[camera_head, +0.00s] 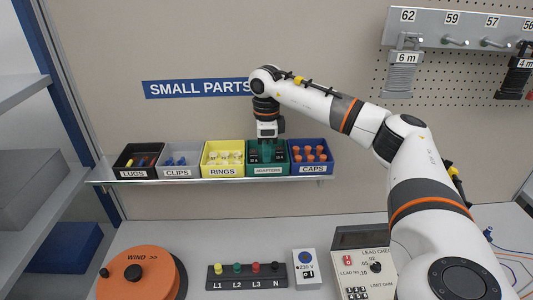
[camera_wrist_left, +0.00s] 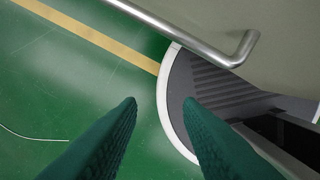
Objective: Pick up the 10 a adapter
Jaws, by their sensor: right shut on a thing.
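The green ADAPTERS bin (camera_head: 267,171) stands on the shelf between the yellow RINGS bin and the blue CAPS bin. Small dark adapters (camera_head: 281,156) show inside it, too small for me to read their ratings. My right gripper (camera_head: 267,150) points straight down into this bin, its green fingers shut on an adapter. The held piece is mostly hidden by the fingers and bin, and I cannot tell which rating it is. My left gripper (camera_wrist_left: 160,103) is open and empty above the green floor in the left wrist view, away from the bins.
The LUGS (camera_head: 135,174), CLIPS (camera_head: 178,174), RINGS (camera_head: 223,171) and CAPS (camera_head: 312,170) bins line the narrow shelf (camera_head: 210,181). Below are an orange winder (camera_head: 150,280), a terminal block (camera_head: 246,284) and a lead checker (camera_head: 362,290). A metal rail (camera_wrist_left: 215,50) is near my left gripper.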

